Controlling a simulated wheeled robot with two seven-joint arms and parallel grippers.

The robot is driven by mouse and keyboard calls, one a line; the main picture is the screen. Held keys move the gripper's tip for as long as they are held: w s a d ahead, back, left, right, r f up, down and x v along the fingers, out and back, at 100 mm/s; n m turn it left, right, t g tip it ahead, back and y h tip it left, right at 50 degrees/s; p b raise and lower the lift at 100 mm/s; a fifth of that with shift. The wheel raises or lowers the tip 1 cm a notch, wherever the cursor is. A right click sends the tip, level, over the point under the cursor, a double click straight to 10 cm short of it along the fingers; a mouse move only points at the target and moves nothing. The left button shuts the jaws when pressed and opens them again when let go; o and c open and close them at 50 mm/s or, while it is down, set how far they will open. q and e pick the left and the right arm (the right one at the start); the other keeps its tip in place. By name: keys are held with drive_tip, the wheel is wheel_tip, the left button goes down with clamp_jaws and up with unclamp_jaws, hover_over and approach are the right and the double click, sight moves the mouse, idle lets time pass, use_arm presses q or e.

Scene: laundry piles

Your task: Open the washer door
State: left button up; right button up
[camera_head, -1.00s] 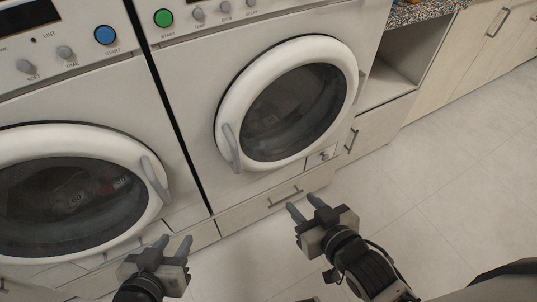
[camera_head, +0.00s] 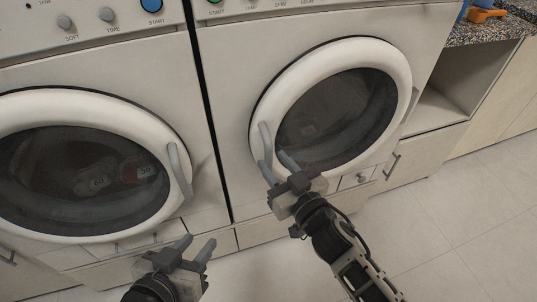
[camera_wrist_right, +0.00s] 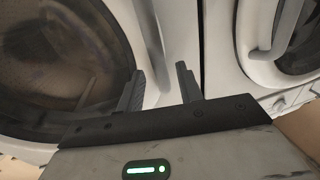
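Two white front-loading machines stand side by side; the frames do not show which is the washer. The right machine's round door (camera_head: 399,85) is shut, with a grey handle (camera_head: 265,142) on its left side. The left machine's door (camera_head: 150,127) is also shut, with a grey handle (camera_head: 180,170) on its right side. My right gripper (camera_head: 277,167) is open, its fingertips close by the lower end of the right door's handle; contact cannot be told. Its spread fingers show in the right wrist view (camera_wrist_right: 161,85), with nothing visibly held. My left gripper (camera_head: 193,247) is open and empty below the left door.
A blue button (camera_head: 151,4) is on the left machine's panel, and a green one (camera_head: 214,1) on the right's. Low drawers run beneath. A speckled counter (camera_head: 480,30) over an open shelf stands at right. The floor (camera_head: 450,220) is clear at right.

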sight(271, 158)
drive_tip(key=shift+x, duration=1.7)
clamp_jaws()
